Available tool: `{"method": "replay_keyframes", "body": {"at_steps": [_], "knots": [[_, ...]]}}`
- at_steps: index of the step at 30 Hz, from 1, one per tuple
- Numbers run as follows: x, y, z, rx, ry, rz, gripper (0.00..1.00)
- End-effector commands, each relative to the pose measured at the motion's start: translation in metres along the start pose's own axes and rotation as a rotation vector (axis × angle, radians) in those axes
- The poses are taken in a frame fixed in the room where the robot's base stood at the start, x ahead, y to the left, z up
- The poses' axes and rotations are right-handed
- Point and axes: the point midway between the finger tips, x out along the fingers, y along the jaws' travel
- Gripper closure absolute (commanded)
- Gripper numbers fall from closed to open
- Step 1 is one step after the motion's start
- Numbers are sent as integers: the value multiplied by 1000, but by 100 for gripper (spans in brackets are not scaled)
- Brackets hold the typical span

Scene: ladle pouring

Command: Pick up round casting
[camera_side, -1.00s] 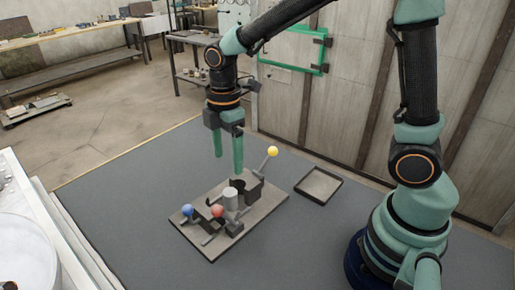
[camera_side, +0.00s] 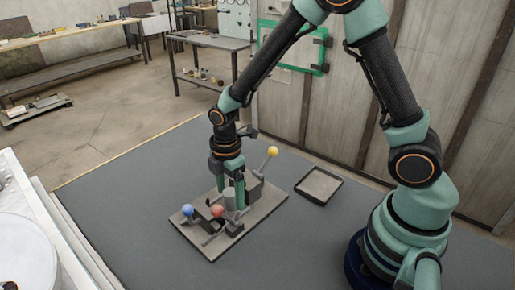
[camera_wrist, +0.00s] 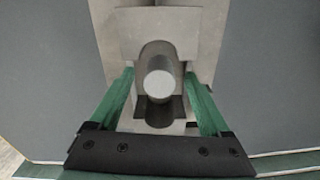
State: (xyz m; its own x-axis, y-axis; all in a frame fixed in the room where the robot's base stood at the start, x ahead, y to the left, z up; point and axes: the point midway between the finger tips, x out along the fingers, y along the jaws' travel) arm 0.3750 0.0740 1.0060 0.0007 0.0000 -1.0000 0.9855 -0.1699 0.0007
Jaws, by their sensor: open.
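The round casting is a light grey upright cylinder (camera_side: 229,199) on the grey fixture plate (camera_side: 262,207). In the wrist view its round top (camera_wrist: 160,84) shows between my two green fingers, in a rounded recess of a grey block (camera_wrist: 187,30). My gripper (camera_side: 230,188) points down over the plate and is open. Its fingers stand on either side of the casting, with a gap visible on both sides in the wrist view (camera_wrist: 161,92). The casting's lower part is hidden by the fixture parts.
Levers with a blue knob (camera_side: 187,210), a red knob (camera_side: 217,211) and a yellow knob (camera_side: 272,151) stand on the plate close around the casting. An empty dark square tray (camera_side: 336,198) lies to the right. The grey mat around them is mostly clear.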

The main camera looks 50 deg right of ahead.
Motion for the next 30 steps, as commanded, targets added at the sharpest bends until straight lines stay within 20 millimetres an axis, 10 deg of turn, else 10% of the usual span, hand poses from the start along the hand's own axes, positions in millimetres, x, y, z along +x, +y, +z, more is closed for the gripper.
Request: {"method": "replay_keyframes", "body": {"at_steps": [10, 17, 30], "knots": [[8, 0, 0, 0, 1, 1, 19], [8, 0, 0, 0, 0, 1, 100], [0, 1, -1, 0, 2, 4, 100]]}}
